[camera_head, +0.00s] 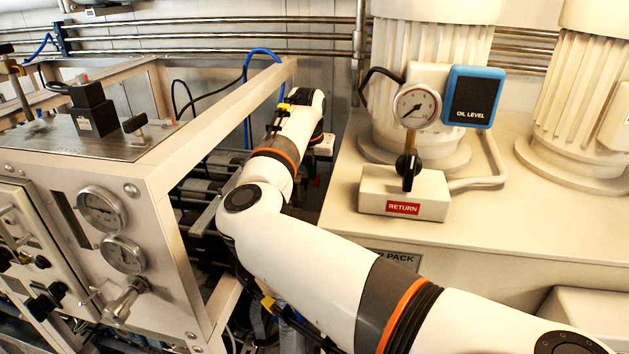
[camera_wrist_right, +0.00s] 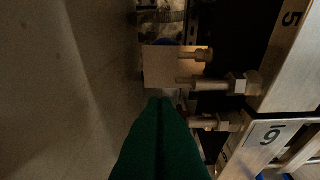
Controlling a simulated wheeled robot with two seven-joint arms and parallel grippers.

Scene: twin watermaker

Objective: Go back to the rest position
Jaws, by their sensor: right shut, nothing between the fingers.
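My right arm (camera_head: 310,255) comes in from the lower right of the head view and bends at the elbow. Its wrist (camera_head: 303,112) is in the gap between the metal frame on the left and the cream power pack on the right. The fingers are hidden or too small to tell there. In the wrist view my right gripper (camera_wrist_right: 160,105) shows as dark green fingers, pressed together with nothing between them. The fingers point into a dark, narrow space beside a plain wall (camera_wrist_right: 70,90). My left gripper is in neither view.
The frame (camera_head: 165,175) with gauges (camera_head: 102,210) stands close left of my arm. The power pack (camera_head: 470,225) carries a RETURN block (camera_head: 425,205) and a gauge (camera_head: 416,105). Bolts (camera_wrist_right: 240,84) and plates marked 5 (camera_wrist_right: 290,20) and 6 or 9 (camera_wrist_right: 268,135) are right of the fingers. A blue hose (camera_head: 262,52) is behind.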

